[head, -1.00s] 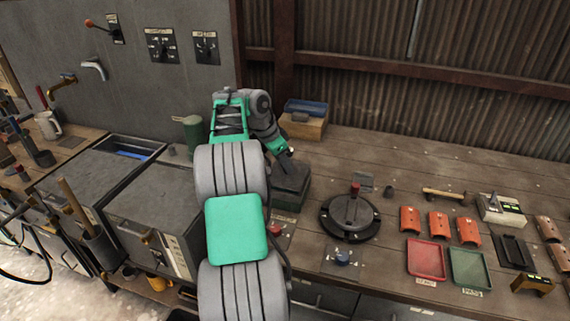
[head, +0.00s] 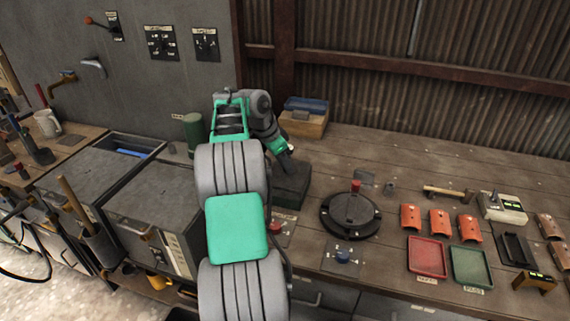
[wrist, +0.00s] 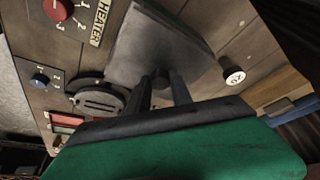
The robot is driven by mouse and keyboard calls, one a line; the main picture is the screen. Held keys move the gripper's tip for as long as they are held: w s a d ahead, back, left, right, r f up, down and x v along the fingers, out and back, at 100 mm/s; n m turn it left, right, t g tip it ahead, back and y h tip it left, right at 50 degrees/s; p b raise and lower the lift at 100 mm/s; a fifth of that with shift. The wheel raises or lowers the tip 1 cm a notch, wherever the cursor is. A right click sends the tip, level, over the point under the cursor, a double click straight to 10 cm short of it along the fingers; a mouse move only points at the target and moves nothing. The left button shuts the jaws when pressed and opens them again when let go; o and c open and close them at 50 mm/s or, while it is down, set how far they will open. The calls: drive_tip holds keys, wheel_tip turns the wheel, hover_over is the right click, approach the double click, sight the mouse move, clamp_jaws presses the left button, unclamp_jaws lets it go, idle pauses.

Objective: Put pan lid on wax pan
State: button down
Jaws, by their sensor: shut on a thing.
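My gripper (wrist: 160,92) is shut on the knob of the pan lid (wrist: 155,45), a flat dark grey plate in the wrist view. The fingers meet the knob near the plate's middle. In the head view my arm reaches down to a dark block (head: 291,188) on the bench, left of the round black device. This is where the lid and wax pan are; I cannot separate them clearly there. The lid hides the pan in the wrist view, so whether it rests on the rim cannot be told.
A HEATER label (wrist: 101,22) and red knob (wrist: 57,9) lie beside the lid. The round black device (head: 350,215) and blue knob (head: 342,256) stand to the right. A wooden box (head: 303,126) stands behind. Red (head: 427,257) and green (head: 471,266) trays lie further right.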

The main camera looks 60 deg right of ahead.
sight(277, 176)
drive_tip(key=shift+f+b, duration=0.3)
drive_tip(key=shift+f, duration=0.05)
drive_tip(key=c, duration=1.4)
unclamp_jaws()
drive_tip(key=o, duration=0.6)
drive_tip(key=p+v, duration=0.2)
drive_tip(key=v, duration=0.5)
drive_tip(key=shift+r+p, duration=0.3)
drive_tip(key=shift+r, duration=0.1)
